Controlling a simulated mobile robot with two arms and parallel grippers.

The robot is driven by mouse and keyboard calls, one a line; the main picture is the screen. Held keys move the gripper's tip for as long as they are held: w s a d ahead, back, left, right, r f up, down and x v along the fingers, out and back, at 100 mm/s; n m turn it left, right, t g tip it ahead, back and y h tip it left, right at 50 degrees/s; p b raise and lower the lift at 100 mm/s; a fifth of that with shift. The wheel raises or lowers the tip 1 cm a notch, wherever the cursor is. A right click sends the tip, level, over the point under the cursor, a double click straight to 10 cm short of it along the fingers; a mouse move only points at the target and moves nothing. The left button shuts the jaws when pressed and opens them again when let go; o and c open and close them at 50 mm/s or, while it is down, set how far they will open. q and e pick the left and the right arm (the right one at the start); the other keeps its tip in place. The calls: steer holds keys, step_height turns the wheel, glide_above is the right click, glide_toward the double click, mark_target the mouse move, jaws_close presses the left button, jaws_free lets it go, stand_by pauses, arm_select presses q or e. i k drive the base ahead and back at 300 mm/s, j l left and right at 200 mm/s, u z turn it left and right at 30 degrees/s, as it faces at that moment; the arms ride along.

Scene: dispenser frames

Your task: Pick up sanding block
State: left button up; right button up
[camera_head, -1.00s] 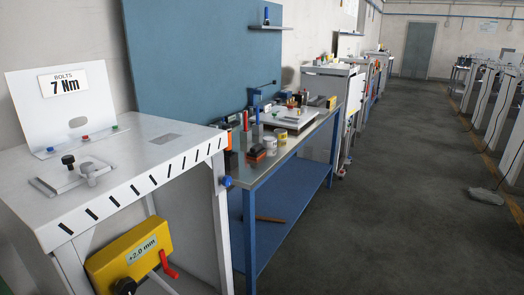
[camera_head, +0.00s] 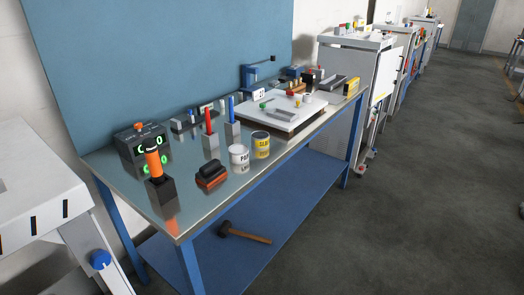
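A block with a black top and an orange-brown lower part (camera_head: 210,175), which looks like the sanding block, lies on the near part of the metal-topped blue workbench (camera_head: 195,190). It sits in front of a grey holder with a red stick (camera_head: 210,140) and left of a white can (camera_head: 239,157). Neither of my grippers is in view.
A dark box with green lit marks (camera_head: 139,147) and an orange-handled item in a black holder (camera_head: 157,175) stand left of the block. A yellow-labelled can (camera_head: 260,145) and a white tray (camera_head: 285,118) lie beyond. A hammer (camera_head: 244,233) lies on the lower shelf. The right floor is clear.

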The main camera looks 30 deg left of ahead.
mark_target(214, 170)
steer(key=i+u, duration=0.3)
steer(key=i+l+u, duration=0.5)
steer(key=i+u, duration=0.15)
steer(key=i, duration=0.2)
